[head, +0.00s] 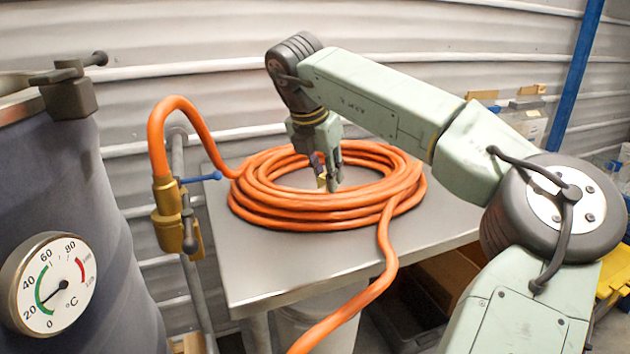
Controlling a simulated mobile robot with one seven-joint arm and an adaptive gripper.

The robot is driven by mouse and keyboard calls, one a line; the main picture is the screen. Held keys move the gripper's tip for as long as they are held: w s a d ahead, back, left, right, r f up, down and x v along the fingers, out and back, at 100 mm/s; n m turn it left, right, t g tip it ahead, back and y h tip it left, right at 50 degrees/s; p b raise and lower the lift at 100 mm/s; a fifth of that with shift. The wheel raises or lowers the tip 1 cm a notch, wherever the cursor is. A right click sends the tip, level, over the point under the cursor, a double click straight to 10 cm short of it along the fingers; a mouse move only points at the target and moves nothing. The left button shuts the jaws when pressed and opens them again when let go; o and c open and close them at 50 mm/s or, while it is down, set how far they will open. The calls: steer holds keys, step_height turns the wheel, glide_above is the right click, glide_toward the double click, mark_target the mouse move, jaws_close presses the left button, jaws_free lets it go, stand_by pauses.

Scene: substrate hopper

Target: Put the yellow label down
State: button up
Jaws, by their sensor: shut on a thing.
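My gripper (327,180) points down into the middle of a coiled orange hose on the table. It is shut on a small yellow label (321,181), of which only a narrow part shows between the fingers. The label is inside the ring of the coil, low over the table top. I cannot tell whether it touches the table. The near side of the coil may hide its lower edge.
The orange hose (300,212) is coiled around my gripper on the metal table (290,265). One end hangs over the front edge; the other rises to a brass valve (168,215) with a blue lever. A grey hopper with a dial (55,287) stands left. Bare table lies front left.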

mark_target(319, 206)
steer(key=shift+w+a, duration=0.2)
steer(key=shift+a, duration=0.35)
steer(key=shift+w+a, duration=0.15)
steer(key=shift+a, duration=0.4)
steer(key=shift+a+f+p, duration=0.1)
steer(key=shift+f+p, duration=0.1)
steer(key=shift+p, duration=0.1)
step_height(319, 206, down, 3)
steer(key=shift+r+p, duration=0.1)
steer(key=shift+p, duration=0.6)
steer(key=shift+f, duration=0.3)
steer(key=shift+f, duration=0.1)
steer(key=shift+f+b, duration=0.35)
steer(key=shift+b, duration=0.3)
steer(key=shift+f, duration=0.2)
